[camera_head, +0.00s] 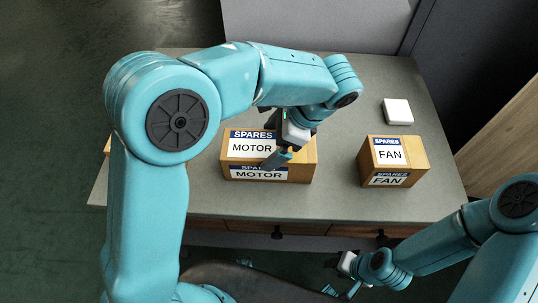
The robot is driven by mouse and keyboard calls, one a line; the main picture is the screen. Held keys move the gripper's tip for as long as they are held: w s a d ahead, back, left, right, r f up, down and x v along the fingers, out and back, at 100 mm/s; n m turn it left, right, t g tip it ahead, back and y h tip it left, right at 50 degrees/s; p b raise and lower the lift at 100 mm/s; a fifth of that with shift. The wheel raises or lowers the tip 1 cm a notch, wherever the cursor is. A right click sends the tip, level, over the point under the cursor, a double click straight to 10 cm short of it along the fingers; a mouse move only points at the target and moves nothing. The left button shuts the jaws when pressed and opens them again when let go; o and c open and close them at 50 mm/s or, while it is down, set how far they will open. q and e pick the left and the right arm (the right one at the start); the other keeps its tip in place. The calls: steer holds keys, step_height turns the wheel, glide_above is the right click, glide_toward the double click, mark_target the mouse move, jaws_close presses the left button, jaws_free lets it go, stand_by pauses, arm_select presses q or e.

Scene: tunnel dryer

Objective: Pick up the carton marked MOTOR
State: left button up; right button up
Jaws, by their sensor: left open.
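The carton marked MOTOR (243,146) is a brown box with white and blue SPARES labels on its top and front. It stands on the grey table top, left of centre. My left gripper (279,153) is open and comes down over the right part of the carton. I cannot tell whether the finger touches the carton. My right gripper (342,284) is low in the picture, in front of the table and away from the carton; its jaws are too small to read.
A carton marked FAN (391,155) stands to the right on the grey table (340,203). A white block (398,111) lies behind it. Part of another brown thing (107,146) shows behind my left arm. Drawers with dark knobs (277,234) are under the table's front edge.

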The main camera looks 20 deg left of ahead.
arm_select(q)
steer(key=shift+s, duration=0.1)
steer(key=shift+r, duration=0.1)
steer(key=c, duration=1.7)
steer(key=shift+r, duration=0.1)
step_height(320, 180, up, 20)
steer(key=p, duration=0.4)
